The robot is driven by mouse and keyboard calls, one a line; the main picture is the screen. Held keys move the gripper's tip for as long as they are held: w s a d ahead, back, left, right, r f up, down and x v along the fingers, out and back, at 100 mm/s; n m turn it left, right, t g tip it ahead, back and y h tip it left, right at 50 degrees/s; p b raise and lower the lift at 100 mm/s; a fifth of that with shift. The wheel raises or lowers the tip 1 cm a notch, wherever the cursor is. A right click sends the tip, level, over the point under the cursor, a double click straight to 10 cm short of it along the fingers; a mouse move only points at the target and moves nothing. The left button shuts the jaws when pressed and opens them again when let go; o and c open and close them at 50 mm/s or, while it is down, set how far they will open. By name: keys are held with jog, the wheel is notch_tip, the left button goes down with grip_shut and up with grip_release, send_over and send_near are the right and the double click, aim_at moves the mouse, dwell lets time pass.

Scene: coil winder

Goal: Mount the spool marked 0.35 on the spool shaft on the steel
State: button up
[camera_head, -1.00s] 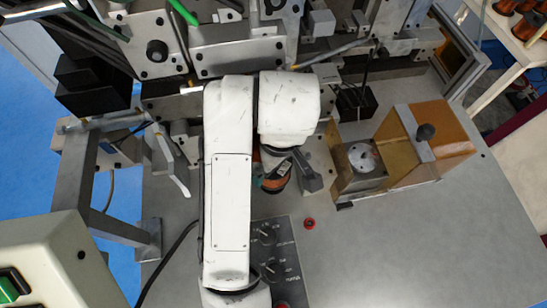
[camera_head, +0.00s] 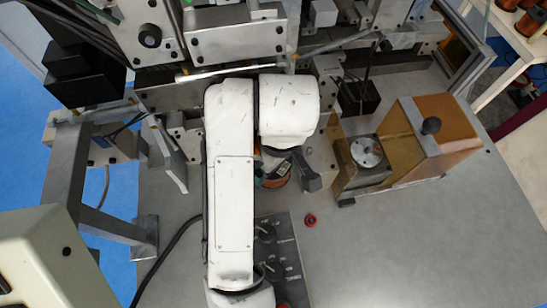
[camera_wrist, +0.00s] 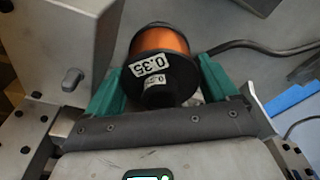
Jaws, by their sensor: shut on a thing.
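The spool marked 0.35 (camera_wrist: 160,55) has orange-copper winding and black flanges, with white labels facing the wrist camera. It sits between the green fingers of my gripper (camera_wrist: 158,88), which is shut on it. In the head view the spool (camera_head: 274,181) shows as a small patch of copper and black below my white arm, and my arm hides most of the gripper. The spool is in front of the steel machine (camera_head: 235,42). I cannot make out the spool shaft for certain; my arm covers part of the steel.
An amber guarded box (camera_head: 440,140) with a round metal disc (camera_head: 366,152) beside it stands to the right. A dial panel (camera_head: 280,250) and a red button (camera_head: 310,220) lie on the grey bench. The bench's front right is clear. More copper spools (camera_head: 530,22) sit on a side table.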

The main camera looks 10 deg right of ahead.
jog(key=shift+f+b, duration=0.9)
jog(key=shift+f, duration=0.25)
jog(key=o, duration=1.3)
jog(key=r+p, duration=0.1)
jog(key=r, duration=0.2)
jog(key=r+p, duration=0.1)
jog(key=r, duration=0.3)
jog(key=s+r+p, duration=0.1)
jog(key=r, duration=0.2)
jog(key=shift+d+r, duration=0.25)
jog(key=shift+r, duration=0.1)
